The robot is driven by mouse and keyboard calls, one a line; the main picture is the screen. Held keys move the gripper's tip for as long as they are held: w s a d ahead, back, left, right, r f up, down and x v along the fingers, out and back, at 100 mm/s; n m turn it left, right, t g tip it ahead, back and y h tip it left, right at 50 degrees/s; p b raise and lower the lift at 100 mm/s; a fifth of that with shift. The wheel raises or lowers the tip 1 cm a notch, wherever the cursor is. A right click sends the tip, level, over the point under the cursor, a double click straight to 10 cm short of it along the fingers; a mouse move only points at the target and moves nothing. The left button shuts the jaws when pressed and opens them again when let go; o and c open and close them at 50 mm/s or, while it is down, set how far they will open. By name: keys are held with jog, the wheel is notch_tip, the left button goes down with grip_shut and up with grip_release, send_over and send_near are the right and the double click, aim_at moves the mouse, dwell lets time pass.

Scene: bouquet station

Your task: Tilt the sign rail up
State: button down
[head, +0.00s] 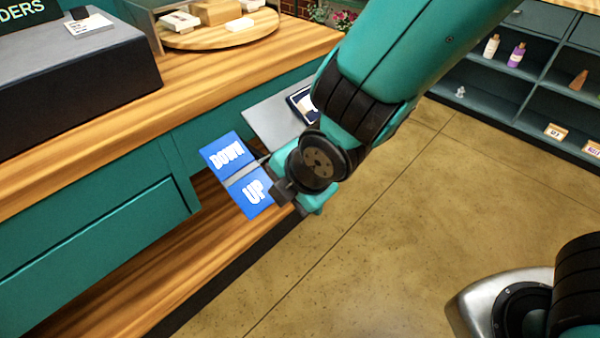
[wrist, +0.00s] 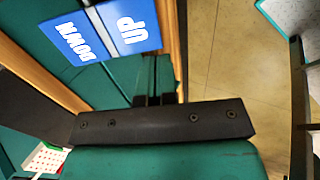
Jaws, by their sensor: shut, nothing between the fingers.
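The sign rail shows as a thin grey bar (head: 243,175) between two blue panels on the teal counter front. The white-lettered DOWN panel (head: 222,152) is above it and the UP panel (head: 250,195) below. In the wrist view the UP panel (wrist: 130,25) and DOWN panel (wrist: 76,40) are at the upper left. My gripper (head: 283,191) is at the right end of the panels, close to the rail's right end. Its fingers (wrist: 155,98) are shut and empty. My wrist hides part of that end, and I cannot tell whether the fingers touch the rail.
The wooden countertop (head: 130,110) runs above the panels, and a wooden lower shelf (head: 190,255) runs below. A grey plate (head: 270,125) juts out just behind my wrist. Shelves (head: 545,85) with bottles stand at the far right.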

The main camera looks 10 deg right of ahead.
jog(key=v, duration=0.5)
jog(key=shift+s+d+f, duration=0.1)
jog(key=shift+d, duration=0.15)
jog(key=s+d+r+m+g+p, duration=0.1)
jog(key=s+d+r+m+p, duration=0.2)
jog(key=r+m, duration=0.3)
jog(key=s+d+r+m+g+p, duration=0.2)
jog(key=s+d+r+m+p, duration=0.1)
jog(key=r+m, duration=0.3)
jog(key=s+d+r+m+g+p, duration=0.1)
jog(key=s+d+r+m+p, duration=0.2)
jog(key=r+m, duration=0.3)
notch_tip(320, 180, up, 2)
jog(key=shift+s+r+g+y, duration=0.1)
jog(key=shift+s+g+y, duration=0.2)
jog(key=shift+s+y, duration=0.1)
